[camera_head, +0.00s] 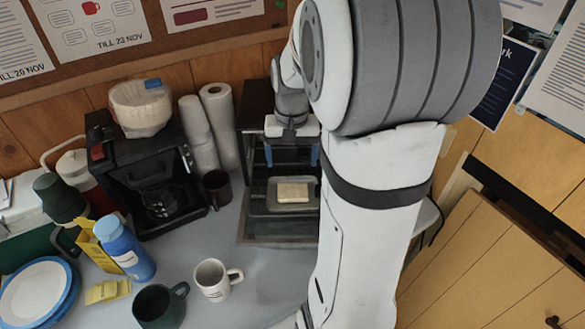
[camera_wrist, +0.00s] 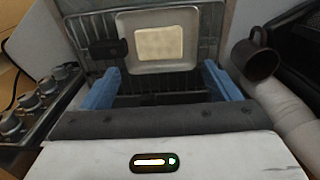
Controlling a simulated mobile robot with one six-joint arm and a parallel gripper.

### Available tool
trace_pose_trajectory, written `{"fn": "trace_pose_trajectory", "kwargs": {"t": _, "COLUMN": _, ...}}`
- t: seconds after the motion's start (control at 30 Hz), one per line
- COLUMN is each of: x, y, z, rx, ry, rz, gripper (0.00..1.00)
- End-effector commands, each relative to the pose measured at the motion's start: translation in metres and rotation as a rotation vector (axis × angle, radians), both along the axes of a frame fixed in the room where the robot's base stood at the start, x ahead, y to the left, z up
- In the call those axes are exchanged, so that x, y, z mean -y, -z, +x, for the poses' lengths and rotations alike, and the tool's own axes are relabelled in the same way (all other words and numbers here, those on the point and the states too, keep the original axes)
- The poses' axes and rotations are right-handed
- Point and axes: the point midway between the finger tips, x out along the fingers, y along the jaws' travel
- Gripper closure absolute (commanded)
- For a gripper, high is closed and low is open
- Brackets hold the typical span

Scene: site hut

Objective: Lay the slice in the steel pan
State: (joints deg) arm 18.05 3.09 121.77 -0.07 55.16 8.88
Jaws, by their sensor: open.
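The pale yellow slice (camera_head: 292,193) lies flat inside the shallow steel pan (camera_head: 274,207), within its rim. In the wrist view the slice (camera_wrist: 160,46) sits near the middle of the pan (camera_wrist: 125,24), ahead of my fingers. The pan is at the front of the dark, open toaster oven (camera_head: 255,100), seemingly on a wire rack (camera_wrist: 88,28). My gripper (camera_head: 291,157) is open, its blue fingers apart with nothing between them. It is above and behind the slice in the head view. It also shows in the wrist view (camera_wrist: 161,78), clear of the slice.
A dark mug (camera_head: 217,187) stands close left of the oven, with paper rolls (camera_head: 219,122) behind. A coffee maker (camera_head: 150,180), blue bottle (camera_head: 124,248), white mug (camera_head: 214,279) and dark green mug (camera_head: 158,305) are farther left. Oven knobs (camera_wrist: 29,102) show in the wrist view.

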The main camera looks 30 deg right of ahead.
Motion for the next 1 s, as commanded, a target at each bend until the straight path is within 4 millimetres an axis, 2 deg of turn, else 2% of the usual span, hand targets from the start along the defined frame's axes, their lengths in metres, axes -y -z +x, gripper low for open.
{"fn": "trace_pose_trajectory", "kwargs": {"t": 0.07, "x": -0.004, "y": -0.006, "z": -0.002, "rx": 0.007, "ry": -0.01, "rz": -0.002, "gripper": 0.17}}
{"fn": "trace_pose_trajectory", "kwargs": {"t": 0.17, "x": -0.02, "y": -0.015, "z": -0.012, "rx": 0.028, "ry": -0.058, "rz": -0.009, "gripper": 0.17}}
{"fn": "trace_pose_trajectory", "kwargs": {"t": 0.4, "x": -0.084, "y": -0.035, "z": -0.069, "rx": 0.131, "ry": -0.284, "rz": -0.036, "gripper": 0.17}}
{"fn": "trace_pose_trajectory", "kwargs": {"t": 0.53, "x": -0.107, "y": -0.036, "z": -0.099, "rx": 0.179, "ry": -0.389, "rz": -0.046, "gripper": 0.17}}
{"fn": "trace_pose_trajectory", "kwargs": {"t": 0.7, "x": -0.117, "y": -0.034, "z": -0.119, "rx": 0.213, "ry": -0.461, "rz": -0.053, "gripper": 0.17}}
{"fn": "trace_pose_trajectory", "kwargs": {"t": 1.0, "x": -0.119, "y": -0.033, "z": -0.122, "rx": 0.216, "ry": -0.472, "rz": -0.053, "gripper": 0.17}}
